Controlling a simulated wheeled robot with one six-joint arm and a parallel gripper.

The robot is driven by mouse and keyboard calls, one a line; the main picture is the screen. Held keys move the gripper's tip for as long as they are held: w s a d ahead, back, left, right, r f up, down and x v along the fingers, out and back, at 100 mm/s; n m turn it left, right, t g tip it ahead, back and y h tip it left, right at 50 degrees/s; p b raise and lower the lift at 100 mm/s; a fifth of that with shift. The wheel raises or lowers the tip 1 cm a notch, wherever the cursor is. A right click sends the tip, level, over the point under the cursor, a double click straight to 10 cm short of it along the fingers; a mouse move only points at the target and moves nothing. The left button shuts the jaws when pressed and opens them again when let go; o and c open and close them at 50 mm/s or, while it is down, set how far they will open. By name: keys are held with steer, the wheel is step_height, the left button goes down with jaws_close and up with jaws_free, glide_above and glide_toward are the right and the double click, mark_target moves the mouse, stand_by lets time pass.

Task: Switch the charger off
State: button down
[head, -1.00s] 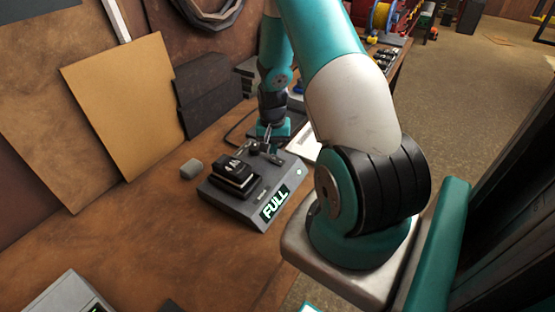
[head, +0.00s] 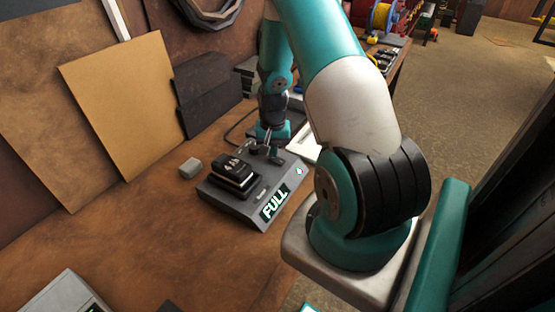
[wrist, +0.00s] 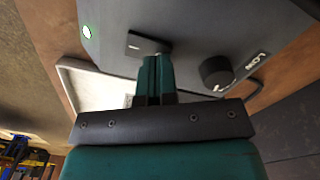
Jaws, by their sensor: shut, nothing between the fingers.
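The charger (head: 226,204) is a grey box on the wooden bench, with a lit "FULL" display (head: 275,204) and a black battery (head: 235,172) seated on top. In the wrist view its grey top (wrist: 210,25) carries a lit green lamp (wrist: 87,31), a dark switch plate (wrist: 148,44) and a round black knob (wrist: 216,72) near the word "LOW". My gripper (wrist: 155,60) is shut and empty, its tips right at the lower edge of the switch plate. They hide part of it, and I cannot tell whether they touch. In the head view my gripper (head: 268,146) is at the charger's far edge.
A small grey block (head: 190,168) lies left of the charger. A tan board (head: 125,105) and dark panels (head: 208,90) lean on the wall behind. A pale tray (head: 304,149) lies beyond the charger, and a grey device (head: 65,295) stands at the near left.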

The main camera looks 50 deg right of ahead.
steer(key=shift+f+b, duration=0.4)
steer(key=shift+f, duration=0.2)
steer(key=shift+r, duration=0.1)
steer(key=shift+r+p, duration=2.65)
steer(key=shift+r, duration=0.85)
